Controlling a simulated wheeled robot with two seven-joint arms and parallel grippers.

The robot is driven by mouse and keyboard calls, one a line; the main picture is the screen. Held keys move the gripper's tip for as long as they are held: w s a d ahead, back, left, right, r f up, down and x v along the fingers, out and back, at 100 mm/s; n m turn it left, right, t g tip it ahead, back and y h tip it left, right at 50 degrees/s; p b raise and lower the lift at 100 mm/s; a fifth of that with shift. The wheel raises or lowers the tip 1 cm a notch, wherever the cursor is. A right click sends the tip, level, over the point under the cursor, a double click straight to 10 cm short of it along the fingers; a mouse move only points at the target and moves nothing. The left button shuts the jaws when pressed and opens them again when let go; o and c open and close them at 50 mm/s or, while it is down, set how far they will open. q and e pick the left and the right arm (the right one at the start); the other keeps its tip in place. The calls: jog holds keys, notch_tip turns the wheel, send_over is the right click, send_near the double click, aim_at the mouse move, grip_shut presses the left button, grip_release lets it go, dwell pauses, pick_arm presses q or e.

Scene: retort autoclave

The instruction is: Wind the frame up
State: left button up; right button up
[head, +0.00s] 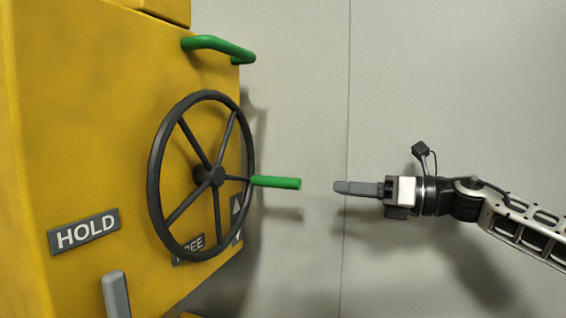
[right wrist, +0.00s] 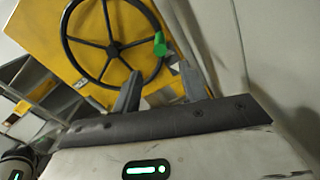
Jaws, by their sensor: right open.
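A black spoked handwheel (head: 155,190) stands on the face of a yellow machine cabinet (head: 90,120). A green crank handle (head: 277,182) sticks out from the wheel's right rim. My right gripper (head: 345,187) is to the right of the handle's free end, apart from it and at about its height. In the right wrist view the two fingers of my right gripper (right wrist: 160,85) are spread with nothing between them. The handwheel (right wrist: 70,48) and green handle (right wrist: 160,45) lie beyond the fingertips. My left gripper does not show. No separate frame can be made out.
A fixed green bar (head: 218,46) is at the cabinet's top edge. A HOLD plate (head: 84,232) and a partly hidden plate reading "REE" sit low, with a grey lever (head: 116,294) below. A pale wall (head: 430,80) stands behind. Grey shelving (right wrist: 40,85) shows at left in the right wrist view.

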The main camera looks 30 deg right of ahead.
aim_at(283, 184)
jog(key=p+x, duration=0.8)
jog(key=x, duration=0.4)
jog(key=shift+w+a+r, duration=0.1)
jog(key=shift+w+a, duration=0.4)
jog(key=shift+w, duration=0.1)
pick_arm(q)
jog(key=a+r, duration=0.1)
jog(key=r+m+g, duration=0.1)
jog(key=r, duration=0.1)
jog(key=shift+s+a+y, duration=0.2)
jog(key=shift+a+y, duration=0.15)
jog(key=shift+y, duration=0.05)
pick_arm(e)
grip_shut()
